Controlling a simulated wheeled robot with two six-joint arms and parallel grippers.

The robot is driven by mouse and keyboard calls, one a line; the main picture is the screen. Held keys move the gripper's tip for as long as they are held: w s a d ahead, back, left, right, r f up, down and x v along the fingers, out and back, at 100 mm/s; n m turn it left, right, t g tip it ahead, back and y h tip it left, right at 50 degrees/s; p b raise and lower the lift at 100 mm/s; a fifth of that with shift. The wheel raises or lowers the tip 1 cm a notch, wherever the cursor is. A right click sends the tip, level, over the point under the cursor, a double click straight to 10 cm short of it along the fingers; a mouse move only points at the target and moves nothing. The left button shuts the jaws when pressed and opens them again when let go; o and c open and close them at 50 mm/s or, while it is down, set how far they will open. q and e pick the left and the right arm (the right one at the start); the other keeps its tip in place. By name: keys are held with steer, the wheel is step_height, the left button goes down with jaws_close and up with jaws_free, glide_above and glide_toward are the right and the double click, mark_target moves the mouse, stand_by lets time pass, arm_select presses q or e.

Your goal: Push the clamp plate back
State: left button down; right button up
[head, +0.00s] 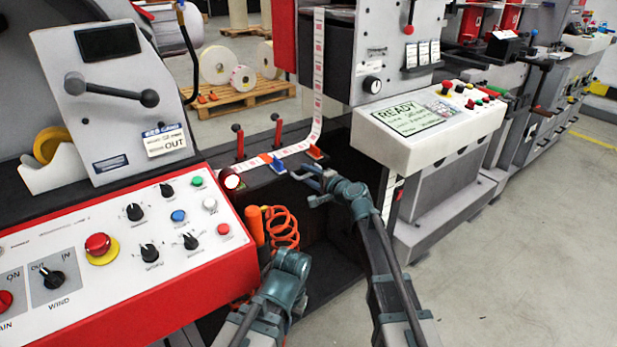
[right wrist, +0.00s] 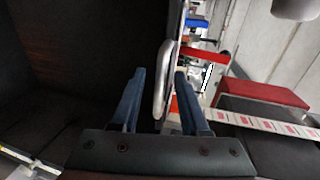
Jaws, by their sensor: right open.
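The splice table (head: 262,174) lies mid-picture in the head view, with the printed label strip (head: 294,146) across it. I cannot tell which part is the clamp plate. My right gripper (head: 312,179) is open at the table's front right. In the right wrist view, a rounded silver edge (right wrist: 164,85) shows between the open fingers (right wrist: 156,100); I cannot tell whether they touch it. My left gripper's fingers do not show.
The red-edged control panel (head: 128,232) stands at left, with an orange coiled hose (head: 284,229) beside it. The white READY console (head: 428,118) stands at right. Open floor (head: 545,230) lies at far right.

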steer(key=shift+c, duration=0.2)
jaws_close()
stand_by(1.3)
